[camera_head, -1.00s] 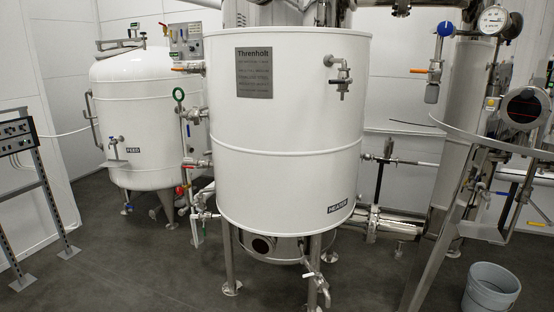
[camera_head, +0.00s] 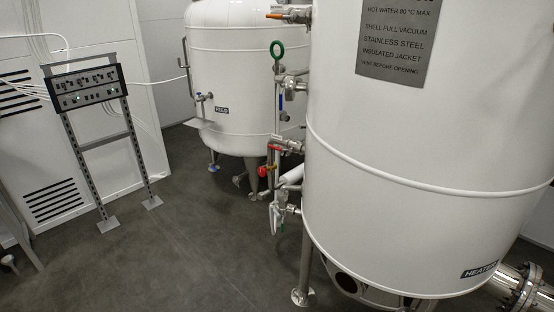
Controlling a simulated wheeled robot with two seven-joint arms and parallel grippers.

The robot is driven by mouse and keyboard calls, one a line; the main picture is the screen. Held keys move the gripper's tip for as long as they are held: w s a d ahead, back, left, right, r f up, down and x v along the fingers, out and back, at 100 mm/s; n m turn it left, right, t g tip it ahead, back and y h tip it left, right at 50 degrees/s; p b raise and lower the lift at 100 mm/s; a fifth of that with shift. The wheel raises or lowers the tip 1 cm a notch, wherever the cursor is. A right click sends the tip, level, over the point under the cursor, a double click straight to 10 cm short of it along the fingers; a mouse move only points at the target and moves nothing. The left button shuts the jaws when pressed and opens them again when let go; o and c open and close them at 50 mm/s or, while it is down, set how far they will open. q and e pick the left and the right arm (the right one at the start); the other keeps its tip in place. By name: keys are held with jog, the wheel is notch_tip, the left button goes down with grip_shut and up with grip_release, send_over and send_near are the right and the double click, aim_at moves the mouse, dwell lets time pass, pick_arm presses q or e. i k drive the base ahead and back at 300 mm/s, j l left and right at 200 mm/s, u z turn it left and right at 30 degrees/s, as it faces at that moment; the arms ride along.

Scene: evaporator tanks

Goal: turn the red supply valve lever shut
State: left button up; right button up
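A red lever (camera_head: 276,148) shows on the pipework at the left side of the large white heater tank (camera_head: 400,150). It lies roughly level, pointing left from a metal valve body (camera_head: 292,146). A round red part (camera_head: 263,171) sits just below and left of it. I cannot tell from labels which one is the supply valve. Neither of my grippers is in view.
The white feed tank (camera_head: 235,85) stands behind on the left. A control panel on a stand (camera_head: 88,88) is at left. The floor (camera_head: 180,250) in front is clear.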

aim_at(290, 150)
jog(key=i+l+z, duration=0.1)
jog(key=i+z, duration=0.2)
jog(key=i+j+z, duration=0.25)
jog(key=i+z, duration=0.15)
jog(key=i+j+z, duration=0.3)
jog(key=z, duration=0.15)
jog(key=j, duration=0.1)
